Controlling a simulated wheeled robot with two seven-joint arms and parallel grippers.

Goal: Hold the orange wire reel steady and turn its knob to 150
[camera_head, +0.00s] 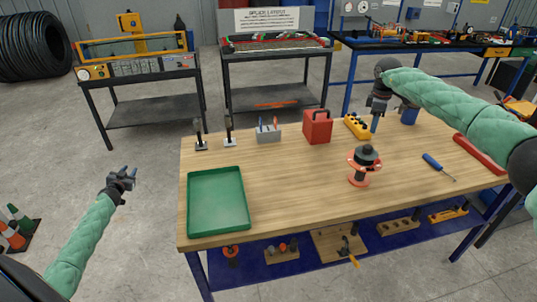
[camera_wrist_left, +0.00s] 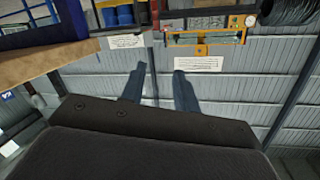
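The orange wire reel (camera_head: 358,179) stands upright on the wooden workbench, right of its middle. A dark knob (camera_head: 367,152) sits on its top; any number on it is too small to read. My left gripper (camera_head: 125,176) is off the bench's left side, over the floor, far from the reel. In the left wrist view its two fingers (camera_wrist_left: 160,72) are apart with nothing between them. My right gripper (camera_head: 375,122) points down above the bench, behind and slightly right of the reel, apart from it. Its finger gap is not clear.
A green tray (camera_head: 218,232) lies at the bench's left. A red box (camera_head: 318,126), a grey holder (camera_head: 268,132) and a yellow block (camera_head: 356,126) stand along the back. A blue screwdriver (camera_head: 433,162) lies right of the reel. The bench between tray and reel is clear.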

